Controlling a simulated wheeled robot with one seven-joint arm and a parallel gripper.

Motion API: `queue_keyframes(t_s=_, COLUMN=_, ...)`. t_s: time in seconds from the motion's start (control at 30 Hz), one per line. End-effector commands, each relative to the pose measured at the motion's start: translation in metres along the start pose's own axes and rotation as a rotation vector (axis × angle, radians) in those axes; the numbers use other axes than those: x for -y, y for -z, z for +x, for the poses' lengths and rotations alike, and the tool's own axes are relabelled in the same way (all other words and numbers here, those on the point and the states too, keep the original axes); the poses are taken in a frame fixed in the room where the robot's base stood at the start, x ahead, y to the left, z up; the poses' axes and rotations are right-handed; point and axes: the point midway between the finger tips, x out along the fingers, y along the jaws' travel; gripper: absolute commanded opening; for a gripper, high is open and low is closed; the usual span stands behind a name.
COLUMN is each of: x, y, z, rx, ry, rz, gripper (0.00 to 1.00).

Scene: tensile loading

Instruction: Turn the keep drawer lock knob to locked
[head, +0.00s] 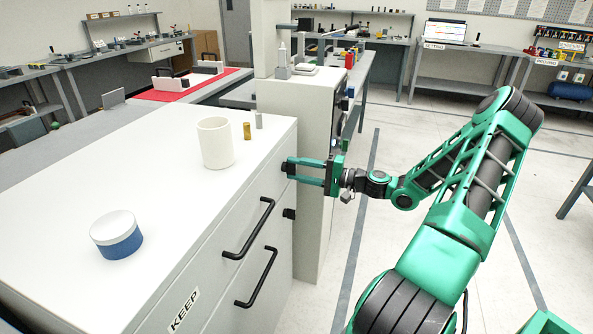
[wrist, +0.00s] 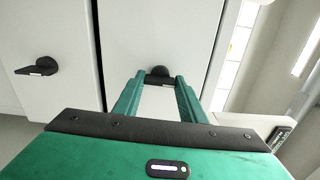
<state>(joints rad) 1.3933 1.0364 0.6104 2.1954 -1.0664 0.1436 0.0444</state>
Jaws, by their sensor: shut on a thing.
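The white cabinet (head: 262,135) has a KEEP label (head: 184,310) on its front and two black bar handles, an upper one (head: 248,228) and a lower one (head: 258,276). A dark lock knob sits at the upper right of the front, mostly hidden by my fingers in the head view. My gripper (head: 290,169) reaches it from the right, with its green fingers shut on it. In the wrist view, the dark knob (wrist: 158,73) shows between the fingertips, with a pale mark; its exact angle is hard to tell. A second dark knob (head: 289,213) is lower down and free; it also shows in the wrist view (wrist: 40,67).
On the cabinet top stand a white cup (head: 215,143), a brass cylinder (head: 247,131), a small grey piece (head: 259,120) and a blue jar with a white lid (head: 117,236). A tall pale machine (head: 300,110) stands just behind my gripper. The floor at right is open.

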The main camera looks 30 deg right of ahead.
Motion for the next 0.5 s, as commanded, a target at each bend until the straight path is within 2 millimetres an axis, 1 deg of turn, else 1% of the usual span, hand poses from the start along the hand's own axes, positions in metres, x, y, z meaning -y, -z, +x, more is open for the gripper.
queue_keyframes(t_s=0.03, x=-0.0007, y=0.0029, z=-0.0006, rx=-0.007, ry=-0.002, rz=-0.018, gripper=0.15)
queue_keyframes(t_s=0.2, x=-0.0009, y=0.0028, z=-0.0007, rx=-0.007, ry=-0.003, rz=-0.056, gripper=0.15)
queue_keyframes(t_s=0.5, x=-0.0013, y=0.0025, z=-0.0007, rx=-0.006, ry=-0.004, rz=-0.068, gripper=0.15)
